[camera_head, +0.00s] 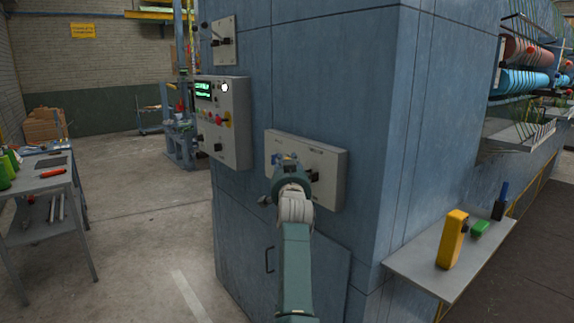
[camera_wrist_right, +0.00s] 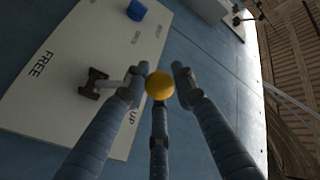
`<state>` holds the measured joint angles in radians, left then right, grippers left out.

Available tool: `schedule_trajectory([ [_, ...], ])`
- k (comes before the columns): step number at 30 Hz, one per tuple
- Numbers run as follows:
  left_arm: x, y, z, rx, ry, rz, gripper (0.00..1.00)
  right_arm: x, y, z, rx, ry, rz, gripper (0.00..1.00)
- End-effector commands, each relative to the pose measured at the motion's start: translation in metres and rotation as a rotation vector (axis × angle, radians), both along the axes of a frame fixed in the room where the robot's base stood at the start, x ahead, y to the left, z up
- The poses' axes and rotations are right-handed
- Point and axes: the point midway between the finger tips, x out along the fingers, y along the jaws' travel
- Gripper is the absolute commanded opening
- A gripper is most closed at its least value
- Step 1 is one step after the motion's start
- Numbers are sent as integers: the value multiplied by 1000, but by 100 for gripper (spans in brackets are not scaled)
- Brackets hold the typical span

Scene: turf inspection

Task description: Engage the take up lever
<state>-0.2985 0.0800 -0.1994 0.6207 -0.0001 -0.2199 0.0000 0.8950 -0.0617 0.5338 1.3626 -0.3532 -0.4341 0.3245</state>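The take up lever's yellow ball knob (camera_wrist_right: 159,86) shows in the right wrist view, with a rod running left to a dark base (camera_wrist_right: 93,83) on a pale panel (camera_wrist_right: 45,105). The panel reads "FREE" on one side and a partly hidden word ending in "UP" on the other. My right gripper (camera_wrist_right: 161,78) has its fingers spread around the knob, with a visible gap on the right side. Whether any finger touches the knob is unclear. In the head view my right gripper (camera_head: 289,170) covers part of the panel (camera_head: 333,161). My left gripper is not in view.
A blue knob (camera_wrist_right: 136,10) is on the same panel. A control box (camera_head: 239,125) with a green display stands left of it on the blue machine housing (camera_head: 330,70). A shelf (camera_head: 415,268) juts out at right, holding a yellow device (camera_head: 452,238).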

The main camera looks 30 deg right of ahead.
Motion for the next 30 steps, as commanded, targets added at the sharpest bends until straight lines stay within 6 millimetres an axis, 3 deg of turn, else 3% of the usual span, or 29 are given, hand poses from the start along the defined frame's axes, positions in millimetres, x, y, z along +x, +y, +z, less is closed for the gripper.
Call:
schedule_trajectory([
  [3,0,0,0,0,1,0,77,-1,-1,6,-4,-9,-2,44],
  [14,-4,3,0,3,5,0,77,-5,3,0,0,-1,0,44],
  [30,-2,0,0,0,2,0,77,-89,52,-9,-1,-5,0,44],
])
